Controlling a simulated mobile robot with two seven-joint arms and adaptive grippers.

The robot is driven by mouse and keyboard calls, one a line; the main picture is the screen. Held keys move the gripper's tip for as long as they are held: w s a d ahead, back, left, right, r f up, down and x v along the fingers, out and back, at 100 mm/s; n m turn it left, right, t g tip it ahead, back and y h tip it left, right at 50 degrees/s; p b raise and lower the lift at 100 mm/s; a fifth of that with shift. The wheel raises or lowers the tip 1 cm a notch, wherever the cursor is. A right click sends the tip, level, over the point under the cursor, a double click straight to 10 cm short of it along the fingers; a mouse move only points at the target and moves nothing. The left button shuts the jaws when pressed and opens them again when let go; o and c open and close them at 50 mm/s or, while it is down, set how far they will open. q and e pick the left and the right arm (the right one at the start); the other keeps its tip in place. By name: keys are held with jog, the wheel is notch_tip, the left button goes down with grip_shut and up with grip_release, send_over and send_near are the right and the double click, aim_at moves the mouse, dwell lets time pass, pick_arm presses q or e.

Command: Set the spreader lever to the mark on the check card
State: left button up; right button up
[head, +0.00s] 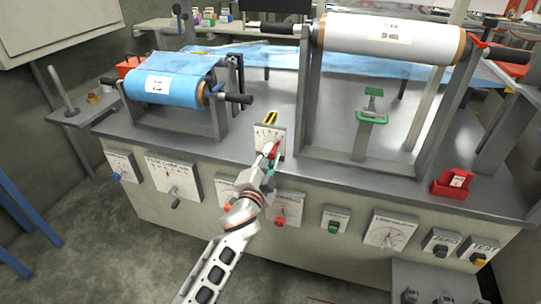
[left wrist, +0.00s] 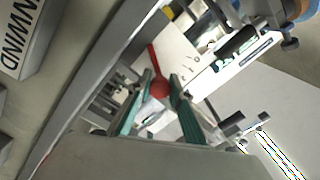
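The spreader lever is red, with a round hub (left wrist: 158,89) and a thin arm in the left wrist view. In the head view the lever (head: 276,147) stands against a white scale plate (head: 262,131) at the bench's front edge. My left gripper (head: 270,158) is right in front of it, hiding part of the plate. In the left wrist view my left gripper (left wrist: 157,92) has its teal fingers apart, with the red lever showing between them; contact cannot be told. The check card (head: 457,181) appears to be in a red holder at the right; its mark is too small to read. My right gripper is out of view.
Dials and knobs line the bench front, including a red knob (head: 281,221) just below my left arm. A blue film roll (head: 165,83) is at the left, and a white roll (head: 392,40) hangs on a frame at the right. The grey bench top between them is mostly clear.

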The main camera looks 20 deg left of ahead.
pick_arm(q)
jog(key=o, duration=0.3)
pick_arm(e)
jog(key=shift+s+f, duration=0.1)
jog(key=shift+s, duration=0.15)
pick_arm(q)
jog(key=shift+o, duration=0.2)
jog(key=s, duration=1.2)
jog(key=shift+f, duration=0.25)
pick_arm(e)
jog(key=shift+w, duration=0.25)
